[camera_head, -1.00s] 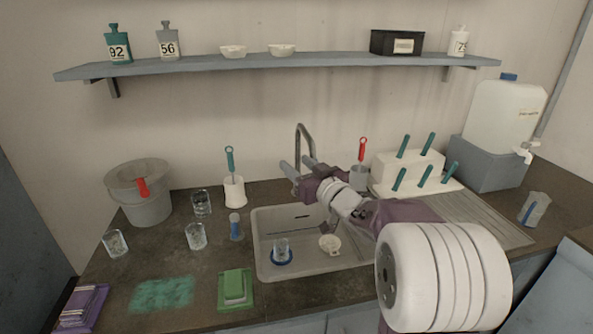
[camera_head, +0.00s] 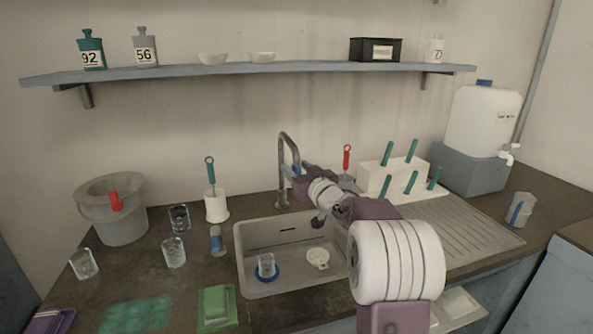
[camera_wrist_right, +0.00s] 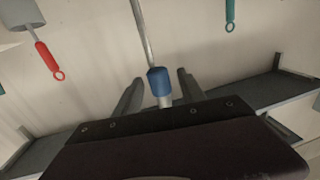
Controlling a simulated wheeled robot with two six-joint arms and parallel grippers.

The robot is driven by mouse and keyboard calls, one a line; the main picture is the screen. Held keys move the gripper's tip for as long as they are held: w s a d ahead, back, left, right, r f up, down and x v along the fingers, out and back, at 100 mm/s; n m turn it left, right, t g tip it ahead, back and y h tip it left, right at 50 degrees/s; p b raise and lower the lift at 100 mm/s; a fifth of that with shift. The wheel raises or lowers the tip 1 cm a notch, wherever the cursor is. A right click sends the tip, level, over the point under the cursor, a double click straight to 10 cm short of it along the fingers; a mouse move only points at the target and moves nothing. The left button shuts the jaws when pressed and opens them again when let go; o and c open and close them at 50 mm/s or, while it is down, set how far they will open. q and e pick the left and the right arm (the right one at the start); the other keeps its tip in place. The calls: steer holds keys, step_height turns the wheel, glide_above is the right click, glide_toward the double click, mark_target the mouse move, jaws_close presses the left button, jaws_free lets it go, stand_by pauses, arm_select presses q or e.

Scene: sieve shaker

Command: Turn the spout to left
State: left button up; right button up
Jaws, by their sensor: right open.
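The spout (camera_head: 282,152) is a grey, hooked tap pipe rising at the back of the sink. Its tip curves down towards the front right and ends in a blue nozzle (camera_wrist_right: 158,80), seen in the right wrist view. My right gripper (camera_head: 291,178) is at the spout's tip. In the right wrist view the two fingers of the open right gripper (camera_wrist_right: 160,88) stand one on each side of the nozzle. A gap shows on both sides of it. In the head view the arm partly hides the nozzle and fingers. My left gripper is out of view.
The sink (camera_head: 262,226) holds a glass on a blue ring and a white strainer. A white holder with a teal-handled brush (camera_head: 211,180) stands left of the tap. A red-handled brush (camera_head: 347,158) and a white rack (camera_head: 378,181) stand to the right.

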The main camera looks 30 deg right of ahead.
steer(key=shift+w, duration=0.25)
jaws_close()
stand_by(1.3)
